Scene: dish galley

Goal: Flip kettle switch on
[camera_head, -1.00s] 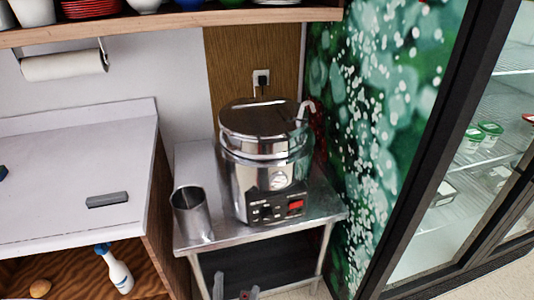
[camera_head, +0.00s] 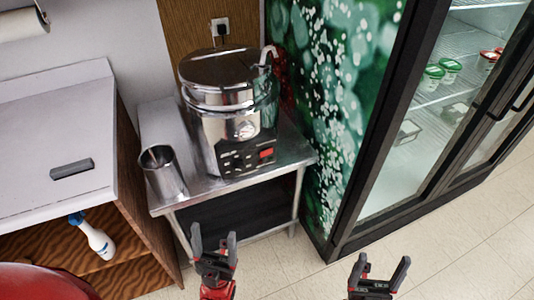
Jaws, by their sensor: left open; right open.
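The kettle (camera_head: 222,98) is a large shiny metal pot with a lid, standing upright on a small steel table (camera_head: 290,152). Its dark front panel (camera_head: 244,158) faces me and carries several small black buttons and a red switch (camera_head: 267,153). Whether the switch is on or off is too small to tell. My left gripper (camera_head: 214,236) is open and empty, low in front of the steel table and below the panel. My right gripper (camera_head: 381,270) is open and empty, further right over the floor. Neither touches the kettle.
A metal cup (camera_head: 163,172) stands on the table left of the kettle. A white counter (camera_head: 50,130) with a grey block (camera_head: 72,168) is at the left, a spray bottle (camera_head: 93,238) below it. A glass-door fridge (camera_head: 430,130) stands right. The floor (camera_head: 440,250) is clear.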

